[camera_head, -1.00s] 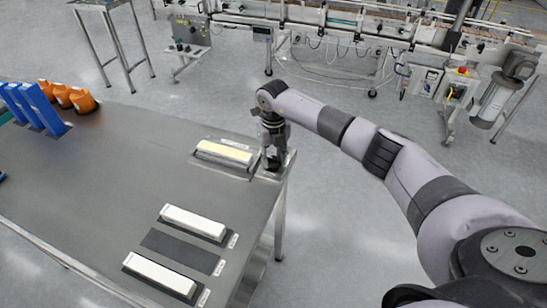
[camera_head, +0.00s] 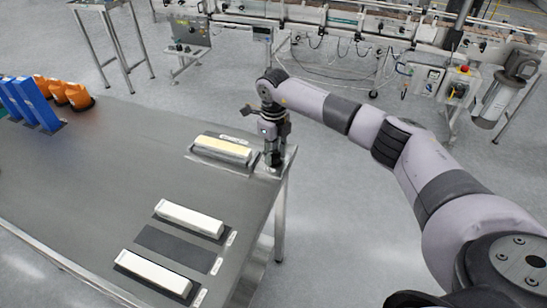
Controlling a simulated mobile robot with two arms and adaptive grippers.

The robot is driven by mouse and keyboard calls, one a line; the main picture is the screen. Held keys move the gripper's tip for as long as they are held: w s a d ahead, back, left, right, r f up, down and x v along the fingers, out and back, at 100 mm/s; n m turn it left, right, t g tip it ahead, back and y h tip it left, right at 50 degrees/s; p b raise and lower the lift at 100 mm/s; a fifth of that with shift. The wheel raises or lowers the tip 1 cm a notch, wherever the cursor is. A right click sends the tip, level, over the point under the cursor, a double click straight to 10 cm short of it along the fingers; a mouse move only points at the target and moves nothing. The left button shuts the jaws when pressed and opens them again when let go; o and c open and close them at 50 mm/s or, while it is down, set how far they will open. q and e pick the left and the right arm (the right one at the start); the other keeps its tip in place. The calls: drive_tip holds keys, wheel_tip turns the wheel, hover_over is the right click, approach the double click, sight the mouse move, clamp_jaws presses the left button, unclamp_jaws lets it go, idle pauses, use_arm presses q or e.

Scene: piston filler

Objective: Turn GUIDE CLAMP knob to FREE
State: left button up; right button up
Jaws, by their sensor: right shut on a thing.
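My right gripper (camera_head: 273,158) points down at the far right corner of the grey table, just right of a block with a cream-yellow top. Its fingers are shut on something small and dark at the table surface. The fingers hide most of it, so I cannot make out a knob, its pointer or a FREE mark. My left gripper is out of view.
The yellow-topped block (camera_head: 222,149) lies close to the gripper on the grey table (camera_head: 110,185). Two white blocks (camera_head: 190,219) (camera_head: 155,271) lie nearer. A conveyor line runs behind.

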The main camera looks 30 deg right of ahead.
sight(273, 154)
drive_tip(key=n+b, duration=0.3)
drive_tip(key=n, duration=0.3)
drive_tip(key=shift+f+b, duration=0.1)
drive_tip(key=shift+b, duration=0.25)
drive_tip(key=n+b, duration=0.1)
drive_tip(key=n, duration=0.2)
drive_tip(key=shift+n, duration=0.4)
drive_tip(key=shift+n+b, duration=0.65)
drive_tip(key=shift+n, duration=0.65)
drive_tip(key=o, duration=1.1)
drive_tip(key=shift+o, duration=0.2)
drive_tip(key=shift+r, duration=0.2)
wheel_tip(273, 154, up, 12)
drive_tip(key=shift+f, duration=0.15)
